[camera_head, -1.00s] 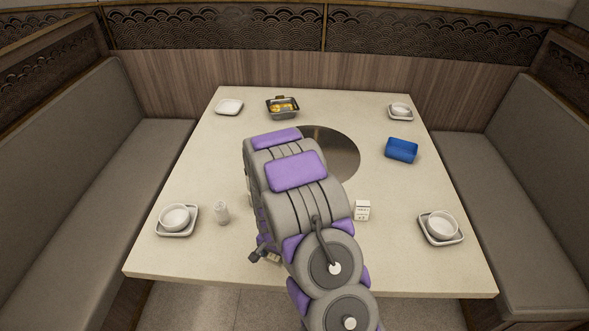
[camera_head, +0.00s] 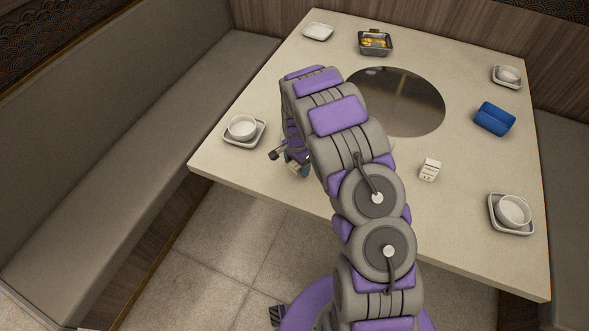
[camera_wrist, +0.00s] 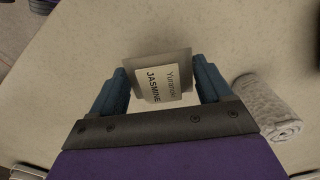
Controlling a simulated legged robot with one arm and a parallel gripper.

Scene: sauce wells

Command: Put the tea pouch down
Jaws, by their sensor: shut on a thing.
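The tea pouch (camera_wrist: 158,78) is a grey-brown packet with a pale label reading "JASMINE". In the wrist view it sits between the two blue fingers of my gripper (camera_wrist: 161,88), which is shut on it. Pale table surface shows around the pouch; I cannot tell whether it touches the table. In the head view my gripper (camera_head: 297,164) is low over the near left part of the table (camera_head: 250,175), partly hidden by my arm. The pouch is not clear in that view.
A rolled grey towel (camera_wrist: 266,106) lies close to the right finger. A bowl on a square dish (camera_head: 243,128) stands left of my gripper. A small white box (camera_head: 430,170), a blue container (camera_head: 495,118) and another bowl (camera_head: 513,211) are to the right.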

